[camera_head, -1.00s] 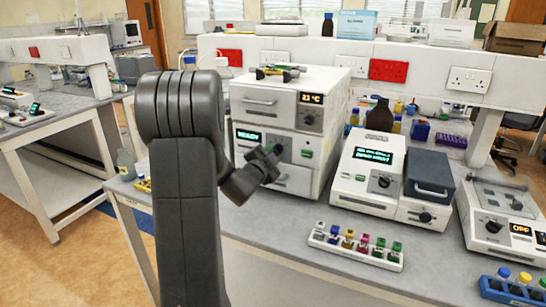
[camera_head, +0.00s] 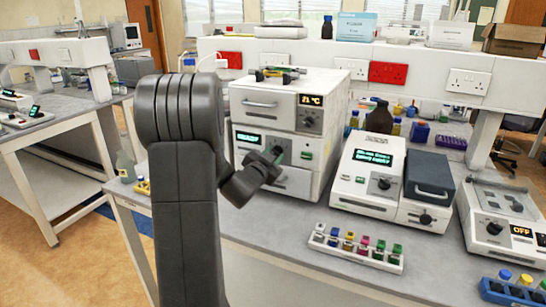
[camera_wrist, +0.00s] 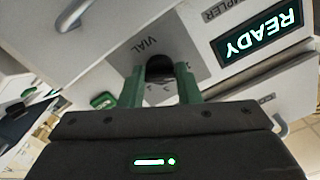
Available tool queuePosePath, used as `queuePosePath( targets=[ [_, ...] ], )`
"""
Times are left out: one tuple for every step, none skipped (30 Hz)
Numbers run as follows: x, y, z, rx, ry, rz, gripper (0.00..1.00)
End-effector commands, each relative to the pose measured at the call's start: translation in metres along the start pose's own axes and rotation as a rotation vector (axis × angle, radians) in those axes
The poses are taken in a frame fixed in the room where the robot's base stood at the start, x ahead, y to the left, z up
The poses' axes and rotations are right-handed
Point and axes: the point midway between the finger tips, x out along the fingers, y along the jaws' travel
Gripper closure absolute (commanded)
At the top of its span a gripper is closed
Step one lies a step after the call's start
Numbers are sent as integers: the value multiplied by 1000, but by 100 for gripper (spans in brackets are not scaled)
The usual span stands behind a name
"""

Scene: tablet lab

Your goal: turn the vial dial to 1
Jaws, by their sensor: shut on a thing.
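The white sampler unit stands on the bench in the head view, with a lit display (camera_head: 248,138). In the wrist view its display (camera_wrist: 257,35) reads READY, upside down and slanted. The dark vial dial (camera_wrist: 160,66) sits on a grey panel marked VIAL (camera_wrist: 150,45). My gripper (camera_wrist: 160,88) is shut on the dial, with one green finger on each side of it. In the head view my gripper (camera_head: 271,158) is at the sampler's front and covers much of the dial. The numbers around the dial are mostly hidden, so its setting cannot be read.
A green button (camera_wrist: 103,100) is beside the dial panel. A drawer handle (camera_wrist: 73,15) sticks out near it. A rack of coloured vials (camera_head: 356,249) stands at the bench front. Another instrument with a dark lid (camera_head: 429,178) is to the right.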

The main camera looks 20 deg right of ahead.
Motion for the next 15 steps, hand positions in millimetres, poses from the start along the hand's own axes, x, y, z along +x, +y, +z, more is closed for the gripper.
queuePosePath(
  targets=[
    [0,0,0,-2,-1,0,93],
    [0,0,0,-2,-1,0,93],
    [0,0,0,-2,-1,0,93],
    [0,0,0,-2,-1,0,93],
    [0,0,0,-1,-1,0,93],
    [0,0,0,-1,-1,0,68],
    [0,0,0,-1,-1,0,63],
    [0,0,0,-1,-1,0,57],
    [0,0,0,-1,-1,0,49],
    [0,0,0,-1,-1,0,49],
    [0,0,0,-1,-1,0,49],
    [0,0,0,0,-1,0,49],
    [0,0,0,0,-1,0,49],
    [0,0,0,0,0,0,49],
    [0,0,0,0,0,0,49]
  ],
)
